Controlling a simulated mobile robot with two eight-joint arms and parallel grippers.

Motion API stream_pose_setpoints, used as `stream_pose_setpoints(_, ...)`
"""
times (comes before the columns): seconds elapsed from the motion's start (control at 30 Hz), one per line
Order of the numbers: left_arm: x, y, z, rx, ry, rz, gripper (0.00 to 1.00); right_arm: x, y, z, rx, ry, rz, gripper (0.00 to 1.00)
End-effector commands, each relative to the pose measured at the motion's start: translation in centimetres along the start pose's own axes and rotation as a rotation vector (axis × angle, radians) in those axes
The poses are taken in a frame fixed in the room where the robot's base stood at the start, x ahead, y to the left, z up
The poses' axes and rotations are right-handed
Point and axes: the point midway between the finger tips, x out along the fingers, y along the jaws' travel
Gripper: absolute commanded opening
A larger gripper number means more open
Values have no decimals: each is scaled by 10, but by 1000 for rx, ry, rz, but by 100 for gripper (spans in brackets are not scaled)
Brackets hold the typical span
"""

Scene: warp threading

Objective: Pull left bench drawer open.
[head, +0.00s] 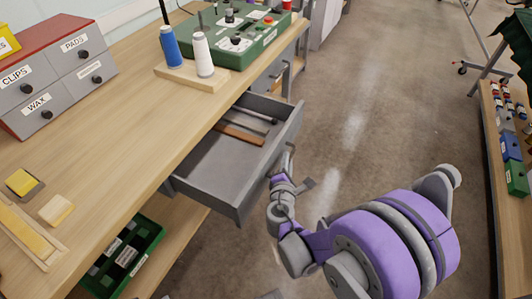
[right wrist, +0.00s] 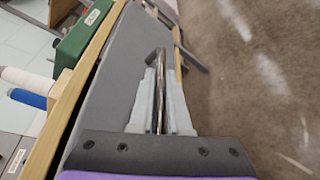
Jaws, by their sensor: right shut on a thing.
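The left bench drawer (head: 222,165) is grey and stands well out from under the wooden bench top. A brown-handled tool and a dark tool lie inside it. My right gripper (head: 288,158) is at the outer face of the drawer front. In the right wrist view, my right gripper (right wrist: 160,105) is shut on the drawer's metal handle (right wrist: 160,58), beside the grey drawer front (right wrist: 112,85). The handle is mostly hidden between the fingers. My left gripper is in neither view.
The bench top (head: 110,130) holds a small cabinet (head: 60,75), blue and white thread spools (head: 203,55) and a green box (head: 240,45). A green bin (head: 125,255) sits on the lower shelf. Floor (head: 370,110) right of the drawer is clear.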

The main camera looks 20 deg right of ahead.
Motion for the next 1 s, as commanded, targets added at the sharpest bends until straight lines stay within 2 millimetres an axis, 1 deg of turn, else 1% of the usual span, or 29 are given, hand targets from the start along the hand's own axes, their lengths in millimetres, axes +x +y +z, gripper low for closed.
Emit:
stream_pose_setpoints(0.03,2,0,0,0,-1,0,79,-4,-8,10,2,-3,-2,0)
stream_pose_setpoints(0.2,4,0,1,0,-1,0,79,-13,-25,32,2,-1,-2,0)
stream_pose_setpoints(0.4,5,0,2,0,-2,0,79,-19,-36,48,2,0,-1,0)
stream_pose_setpoints(0.6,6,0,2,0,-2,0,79,-22,-39,52,1,2,0,0)
stream_pose_setpoints(0.93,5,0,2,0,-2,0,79,-21,-39,52,1,3,1,0)
stream_pose_setpoints(0.97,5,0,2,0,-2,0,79,-21,-39,52,1,3,1,20)
stream_pose_setpoints(1.0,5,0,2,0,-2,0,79,-21,-39,53,1,2,1,27)
